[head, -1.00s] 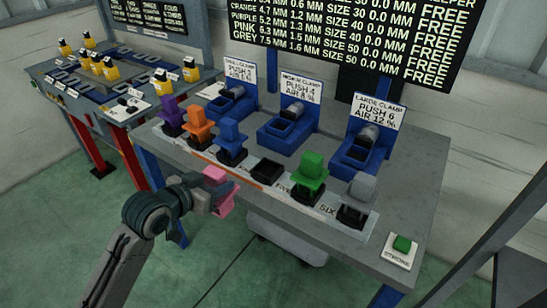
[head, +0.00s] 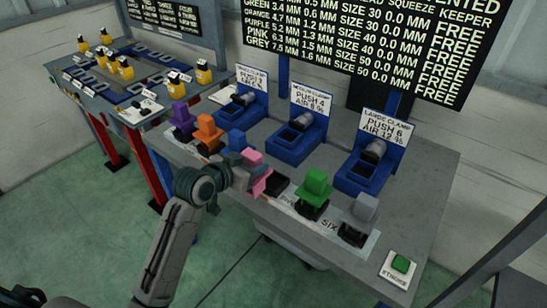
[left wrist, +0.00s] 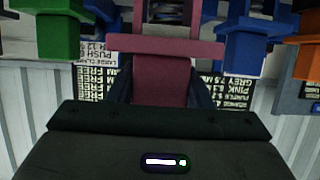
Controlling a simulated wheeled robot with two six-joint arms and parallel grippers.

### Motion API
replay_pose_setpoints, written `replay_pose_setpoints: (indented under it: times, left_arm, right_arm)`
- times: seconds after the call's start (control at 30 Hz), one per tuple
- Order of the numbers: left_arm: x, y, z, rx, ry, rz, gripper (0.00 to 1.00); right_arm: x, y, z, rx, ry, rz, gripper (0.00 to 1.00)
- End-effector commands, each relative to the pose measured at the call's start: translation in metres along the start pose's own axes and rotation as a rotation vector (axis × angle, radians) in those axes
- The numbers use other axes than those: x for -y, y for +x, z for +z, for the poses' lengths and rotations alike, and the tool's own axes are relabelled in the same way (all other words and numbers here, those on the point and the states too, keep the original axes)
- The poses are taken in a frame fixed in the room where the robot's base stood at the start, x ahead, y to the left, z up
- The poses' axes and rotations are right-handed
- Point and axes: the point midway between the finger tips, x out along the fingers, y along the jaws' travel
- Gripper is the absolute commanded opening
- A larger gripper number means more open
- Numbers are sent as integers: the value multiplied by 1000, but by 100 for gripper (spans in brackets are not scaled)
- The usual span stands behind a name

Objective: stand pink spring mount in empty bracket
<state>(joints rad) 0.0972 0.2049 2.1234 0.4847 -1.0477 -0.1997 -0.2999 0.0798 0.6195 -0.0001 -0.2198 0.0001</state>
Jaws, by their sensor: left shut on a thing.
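The pink spring mount (head: 257,176) is in my left gripper (head: 250,167), which is shut on it above the front edge of the table. In the left wrist view the pink mount (left wrist: 165,68) fills the middle, between the dark fingers. The empty bracket (head: 278,187) is a dark block in the front row, just right of the pink mount and apart from it in the head view. The blue mount (head: 237,143) stands just behind and left of my gripper, partly hidden by it. My right gripper is not in view.
The row also holds purple (head: 181,117), orange (head: 208,130), green (head: 315,187) and grey (head: 363,212) mounts. Three blue clamps with signs stand behind, including the large clamp (head: 365,165). A green button (head: 400,265) sits at the right corner. Another table stands at left.

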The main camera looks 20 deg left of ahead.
Motion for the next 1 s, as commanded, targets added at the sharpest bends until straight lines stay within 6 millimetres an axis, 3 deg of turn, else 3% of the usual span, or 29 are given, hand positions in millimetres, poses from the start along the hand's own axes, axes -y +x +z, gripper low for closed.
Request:
replay_pose_setpoints:
  times: [0.03, 0.2, 0.33, 0.5, 0.8, 1.0]
  left_arm:
    - [-2, 11, -10, -5, -6, 2, 4]
    - [-7, 50, -22, -4, -4, 1, 4]
    - [-9, 69, -26, -4, -2, 1, 4]
    - [-10, 79, -24, -2, 1, -1, 4]
    - [-10, 91, 6, -2, 0, -1, 4]
    - [-10, 91, 7, -4, 1, -1, 4]
  right_arm:
    - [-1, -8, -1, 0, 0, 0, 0]
    - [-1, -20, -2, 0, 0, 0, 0]
    - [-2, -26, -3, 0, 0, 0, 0]
    - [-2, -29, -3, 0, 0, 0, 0]
    - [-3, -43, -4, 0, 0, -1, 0]
    - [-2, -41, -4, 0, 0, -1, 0]
